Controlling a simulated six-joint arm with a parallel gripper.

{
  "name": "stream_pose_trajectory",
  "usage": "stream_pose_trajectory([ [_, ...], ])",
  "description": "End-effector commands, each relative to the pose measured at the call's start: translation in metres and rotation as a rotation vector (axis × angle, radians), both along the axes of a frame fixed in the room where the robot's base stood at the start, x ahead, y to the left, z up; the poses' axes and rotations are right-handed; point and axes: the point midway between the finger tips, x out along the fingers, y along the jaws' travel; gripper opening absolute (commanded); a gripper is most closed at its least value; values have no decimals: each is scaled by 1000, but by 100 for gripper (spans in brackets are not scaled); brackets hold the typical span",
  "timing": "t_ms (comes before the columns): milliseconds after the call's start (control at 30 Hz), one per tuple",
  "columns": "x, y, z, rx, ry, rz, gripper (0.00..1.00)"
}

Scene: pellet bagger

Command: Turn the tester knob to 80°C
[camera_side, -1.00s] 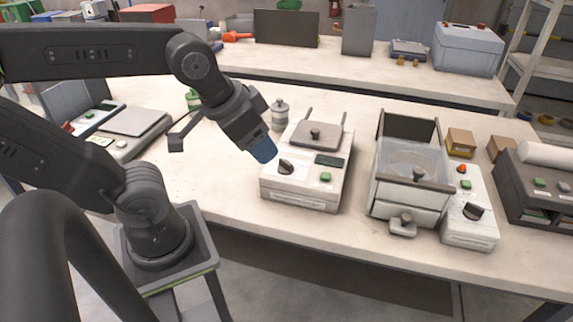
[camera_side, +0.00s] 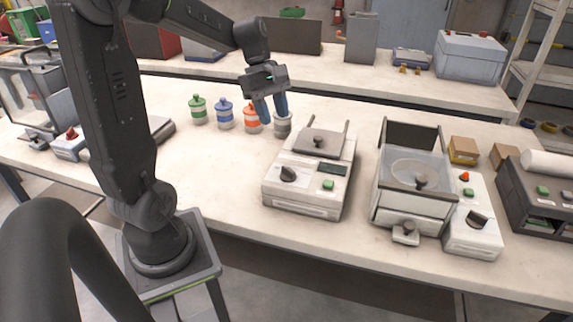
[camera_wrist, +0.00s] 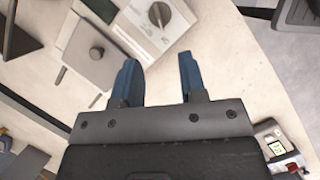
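The tester appears to be the white box (camera_side: 305,193) in the middle of the bench, with a grey lid plate, a small display (camera_side: 332,169) and a green button (camera_side: 328,184). Its dark knob (camera_side: 288,174) is at the front left of its top. The knob also shows at the top of the wrist view (camera_wrist: 160,14); its set temperature is too small to read. My gripper (camera_side: 270,106) is raised behind and left of the tester, away from the knob. In the wrist view its two blue fingers (camera_wrist: 158,78) are apart, with bare bench between them.
A grey jar (camera_side: 283,126) stands near my fingers in the side view, beside orange (camera_side: 253,121), blue (camera_side: 225,115) and green (camera_side: 197,110) jars. A clear-sided hopper box (camera_side: 412,180) and another white knob unit (camera_side: 474,220) stand right of the tester.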

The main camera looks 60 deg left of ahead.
Motion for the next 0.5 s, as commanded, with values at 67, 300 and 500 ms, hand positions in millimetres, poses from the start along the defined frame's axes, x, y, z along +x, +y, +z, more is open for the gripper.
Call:
stream_pose_trajectory([
  [67,2,11,-4,-35,27,73,38],
  [300,4,9,-20,-56,42,109,38],
  [500,7,-6,-57,-56,45,106,38],
])
